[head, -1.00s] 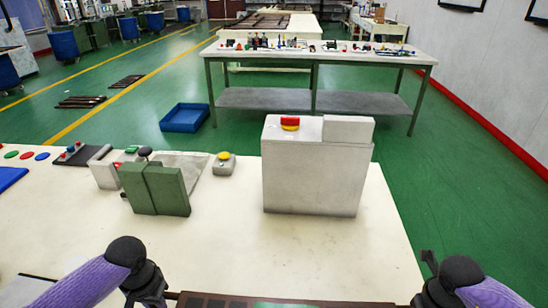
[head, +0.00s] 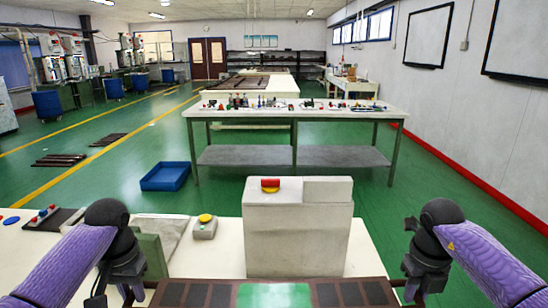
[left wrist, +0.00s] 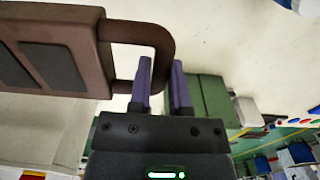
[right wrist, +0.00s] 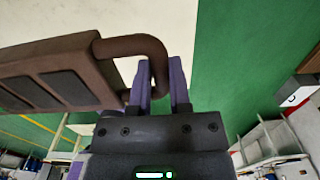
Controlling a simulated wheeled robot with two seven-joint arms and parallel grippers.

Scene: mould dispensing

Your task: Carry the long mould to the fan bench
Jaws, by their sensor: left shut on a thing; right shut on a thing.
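The long mould (head: 215,293) is a brown bar with dark rectangular panels and a green patch at its middle. It lies crosswise at the bottom of the head view, over the near worktop. My left gripper (head: 140,288) is shut on its left end handle, a brown loop seen in the left wrist view (left wrist: 165,45). My right gripper (head: 405,288) is shut on the right end handle, a loop seen in the right wrist view (right wrist: 150,48). The mould's lower edge is cut off. I cannot tell which bench is the fan bench.
The near worktop (head: 215,258) carries a grey box (head: 298,235) with a red button, a yellow-button box (head: 205,227) and a green block (head: 150,255). A bench (head: 290,112) with small parts stands beyond. A blue bin (head: 165,176) is on the open green floor.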

